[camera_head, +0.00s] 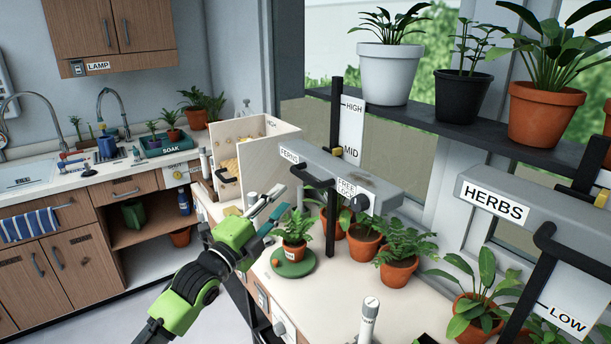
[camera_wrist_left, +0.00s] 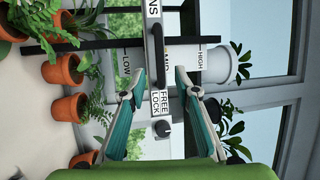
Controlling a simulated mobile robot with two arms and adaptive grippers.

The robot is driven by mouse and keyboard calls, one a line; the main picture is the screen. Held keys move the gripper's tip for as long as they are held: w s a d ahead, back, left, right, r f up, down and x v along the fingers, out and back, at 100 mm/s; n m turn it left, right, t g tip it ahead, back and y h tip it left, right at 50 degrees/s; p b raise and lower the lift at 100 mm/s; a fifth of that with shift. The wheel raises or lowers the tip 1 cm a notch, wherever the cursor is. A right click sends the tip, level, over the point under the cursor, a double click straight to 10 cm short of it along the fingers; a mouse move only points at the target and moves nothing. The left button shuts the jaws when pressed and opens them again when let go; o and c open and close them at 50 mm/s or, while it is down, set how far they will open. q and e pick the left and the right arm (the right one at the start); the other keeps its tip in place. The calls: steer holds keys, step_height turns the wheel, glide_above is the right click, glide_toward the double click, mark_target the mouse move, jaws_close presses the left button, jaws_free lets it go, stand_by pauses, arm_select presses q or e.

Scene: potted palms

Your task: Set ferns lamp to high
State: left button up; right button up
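The ferns lamp (camera_head: 395,185) is a grey bar with a FERNS label, a black front handle (camera_head: 311,176) and a dark knob (camera_head: 359,203) below a FREE LOCK label. It rides on a black post beside a white scale plate (camera_head: 352,125) marked HIGH and MID; a yellow marker is near MID. My left gripper (camera_head: 279,199) is open and empty, in front of and below the handle, apart from it in the head view. In the left wrist view the open fingers (camera_wrist_left: 160,76) flank the handle (camera_wrist_left: 158,45) and knob (camera_wrist_left: 162,128); contact cannot be told. My right gripper is not in view.
Potted ferns (camera_head: 398,258) stand under the lamp, one on a green round saucer (camera_head: 293,264). A herbs lamp (camera_head: 560,225) is at right. A shelf (camera_head: 430,122) with pots is behind. A cream open box (camera_head: 266,170) stands left of the lamp.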

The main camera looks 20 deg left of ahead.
mark_target(301, 178)
arm_select(q)
steer(key=p+x, duration=0.2)
steer(key=x, duration=0.8)
steer(key=shift+w+d, duration=0.1)
steer(key=shift+w, duration=0.05)
steer(key=shift+w+d, duration=0.1)
steer(key=shift+w, duration=0.35)
steer(key=shift+c, duration=0.5)
